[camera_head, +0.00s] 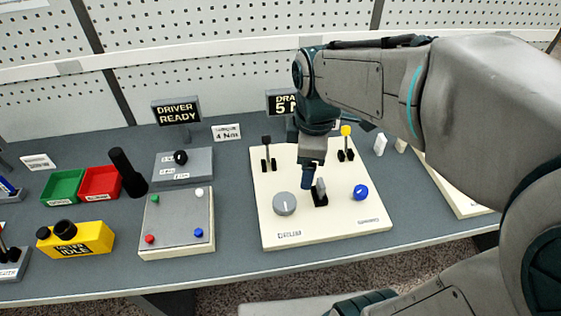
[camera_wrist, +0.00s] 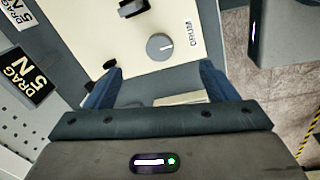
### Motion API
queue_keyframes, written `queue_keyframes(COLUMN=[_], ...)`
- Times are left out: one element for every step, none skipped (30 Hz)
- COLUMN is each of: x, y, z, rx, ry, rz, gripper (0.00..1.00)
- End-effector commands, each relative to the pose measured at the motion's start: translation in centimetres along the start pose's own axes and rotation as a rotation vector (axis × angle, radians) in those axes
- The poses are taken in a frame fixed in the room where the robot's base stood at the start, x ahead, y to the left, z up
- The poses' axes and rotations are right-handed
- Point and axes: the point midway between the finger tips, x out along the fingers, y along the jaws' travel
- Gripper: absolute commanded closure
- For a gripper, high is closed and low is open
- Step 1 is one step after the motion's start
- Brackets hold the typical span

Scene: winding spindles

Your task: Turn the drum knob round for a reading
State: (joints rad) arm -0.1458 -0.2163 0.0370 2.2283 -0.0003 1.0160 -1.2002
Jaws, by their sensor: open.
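The drum knob (camera_head: 284,204) is a round grey dial with a pale pointer line, on the left front of the cream panel (camera_head: 345,226). In the wrist view the same knob (camera_wrist: 158,47) sits beside the printed word DRUM, its line pointing to the right toward that label. My gripper (camera_head: 308,182) hangs above the panel, its blue fingers pointing down. In the wrist view its fingers (camera_wrist: 160,70) are spread apart and empty, with the knob just beyond the tips and not touched.
A black switch (camera_head: 320,193) and a blue knob (camera_head: 361,192) stand to the right on the panel. A black-topped lever (camera_head: 267,154) and a yellow-topped lever (camera_head: 346,143) stand behind. A DRAG display (camera_wrist: 26,76) reads 5 N. A box with coloured pegs (camera_head: 177,224) lies left.

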Motion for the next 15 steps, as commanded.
queue_keyframes(x=[1.1, 1.5, 2.0, 2.3, 2.7, 3.1, 3.3, 3.6, 3.8, 4.0, 4.1, 4.3, 4.3, 4.4, 4.5], y=[0.4, 0.7, 1.0, 1.2, 1.3, 1.6, 1.7, 1.8, 2.0, 2.1, 2.1, 2.2, 2.2, 2.2, 2.2], z=[-0.8, -1.2, -1.7, -2.1, -2.4, -2.9, -3.2, -3.5, -3.8, -4.0, -4.1, -4.3, -4.3, -4.4, -4.5], rx=[-0.107, -0.175, -0.263, -0.324, -0.381, -0.453, -0.502, -0.545, -0.595, -0.626, -0.652, -0.680, -0.696, -0.707, -0.716], ry=[-0.004, -0.005, -0.006, -0.006, -0.005, -0.004, -0.002, -0.001, 0.001, 0.002, 0.004, 0.005, 0.006, 0.006, 0.007], rz=[-0.021, -0.031, -0.046, -0.055, -0.066, -0.076, -0.084, -0.090, -0.098, -0.103, -0.107, -0.112, -0.115, -0.116, -0.118], gripper=[0.21, 0.21, 0.21, 0.21, 0.21, 0.21, 0.21, 0.21, 0.21, 0.21, 0.21, 0.21, 0.21, 0.21, 0.21])
